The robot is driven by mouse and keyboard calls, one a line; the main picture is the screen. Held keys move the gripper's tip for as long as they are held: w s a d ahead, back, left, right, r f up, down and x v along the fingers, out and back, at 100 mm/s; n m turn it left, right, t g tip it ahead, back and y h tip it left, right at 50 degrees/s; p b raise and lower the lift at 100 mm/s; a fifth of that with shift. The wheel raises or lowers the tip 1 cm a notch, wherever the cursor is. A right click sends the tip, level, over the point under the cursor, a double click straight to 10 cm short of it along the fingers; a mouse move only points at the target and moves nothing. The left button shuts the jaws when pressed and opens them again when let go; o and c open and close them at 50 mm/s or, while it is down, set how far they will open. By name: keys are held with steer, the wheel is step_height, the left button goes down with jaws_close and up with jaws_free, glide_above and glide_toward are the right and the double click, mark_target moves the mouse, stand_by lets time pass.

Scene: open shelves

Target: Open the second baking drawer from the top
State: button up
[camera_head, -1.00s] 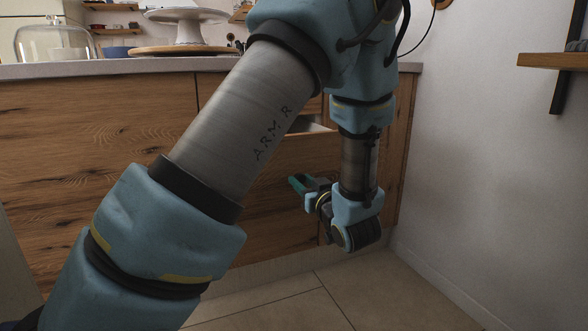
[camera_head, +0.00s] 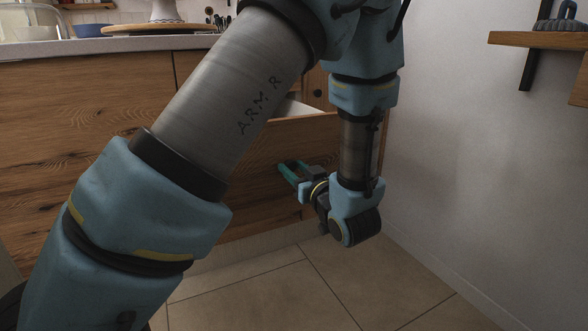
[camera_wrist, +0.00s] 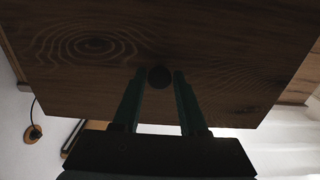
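The wooden drawer front (camera_head: 262,150) stands out from the cabinet, below the top drawer (camera_head: 316,88). A strip of its pale inside (camera_head: 297,107) shows above its top edge. Its dark round knob (camera_wrist: 159,77) is in the middle of the wrist view, between the fingertips of my gripper (camera_wrist: 159,80). The green fingers lie close on both sides of the knob, with little or no gap. In the head view my gripper (camera_head: 287,174) is at the drawer front, and the knob is hidden there. My arm covers the drawer's left part.
The countertop (camera_head: 110,44) above the cabinet holds a round wooden board (camera_head: 158,29) and a blue bowl (camera_head: 94,31). A white wall (camera_head: 465,150) and a wooden wall shelf (camera_head: 545,39) are at right. The tiled floor (camera_head: 265,290) in front is clear.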

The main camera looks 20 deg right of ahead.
steer(key=o, duration=0.3)
steer(key=shift+o, duration=0.2)
steer(key=s+d+p, duration=0.1)
steer(key=s+p, duration=0.1)
steer(key=s, duration=0.8)
steer(key=shift+s+d, duration=0.2)
steer(key=shift+s, duration=0.2)
